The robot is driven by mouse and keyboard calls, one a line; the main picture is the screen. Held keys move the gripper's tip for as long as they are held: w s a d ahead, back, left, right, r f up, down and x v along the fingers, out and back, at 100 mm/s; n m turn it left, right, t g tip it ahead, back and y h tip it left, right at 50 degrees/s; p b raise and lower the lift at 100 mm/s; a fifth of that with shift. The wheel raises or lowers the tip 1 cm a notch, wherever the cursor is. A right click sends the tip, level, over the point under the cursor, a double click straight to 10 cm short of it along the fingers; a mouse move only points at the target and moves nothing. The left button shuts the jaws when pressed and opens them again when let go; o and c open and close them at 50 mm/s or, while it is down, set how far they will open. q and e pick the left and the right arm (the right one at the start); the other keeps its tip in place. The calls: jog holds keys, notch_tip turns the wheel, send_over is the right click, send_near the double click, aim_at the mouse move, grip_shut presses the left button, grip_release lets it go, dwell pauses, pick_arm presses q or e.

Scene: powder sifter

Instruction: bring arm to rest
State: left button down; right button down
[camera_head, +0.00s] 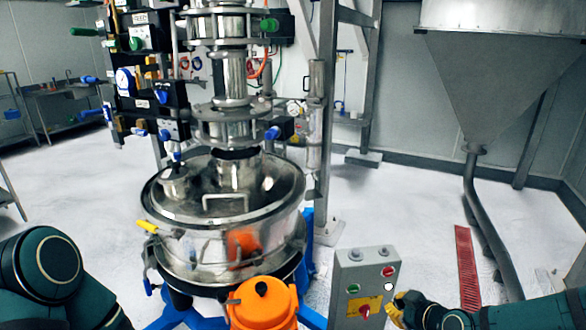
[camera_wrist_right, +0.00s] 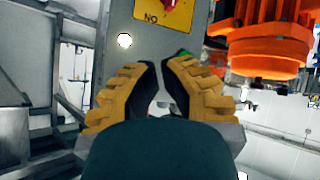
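My right gripper (camera_head: 398,306) has yellow ribbed fingers and is at the lower right, beside the right edge of the grey control box (camera_head: 362,285). In the right wrist view my right gripper (camera_wrist_right: 160,68) has its two fingertips close together with only a narrow gap and nothing between them. The control box (camera_wrist_right: 140,42) appears upside down beyond the fingertips there, with a yellow label and red knob. I cannot tell whether the fingers touch it. My left arm shows at the lower left; its gripper is out of view.
A steel sifter vessel (camera_head: 190,240) stands in the middle, with an orange motor (camera_head: 262,305) in front. A grey hopper (camera_head: 500,80) with a slanting pipe (camera_head: 478,215) is at the right. A red floor grate (camera_head: 467,265) lies near it. Open white floor (camera_head: 400,190) lies between.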

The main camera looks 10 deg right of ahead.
jog(key=s+a+f+m+g+y, duration=0.1)
jog(key=s+a+f+m+g, duration=0.1)
jog(key=a+f, duration=0.3)
jog(key=s+a+f+m+g+y, duration=0.15)
jog(key=a+f, duration=0.25)
jog(key=a, duration=0.4)
pick_arm(q)
jog(key=shift+s, duration=0.1)
pick_arm(e)
jog(key=s+a+f+m+g+h, duration=0.1)
jog(key=s+a+f+m+g, duration=0.4)
jog(key=s, duration=0.6)
notch_tip(320, 180, down, 3)
jog(key=shift+a+f, duration=0.1)
jog(key=shift+a, duration=1.15)
pick_arm(q)
jog(key=shift+f, duration=0.1)
pick_arm(e)
jog(key=shift+h, duration=0.25)
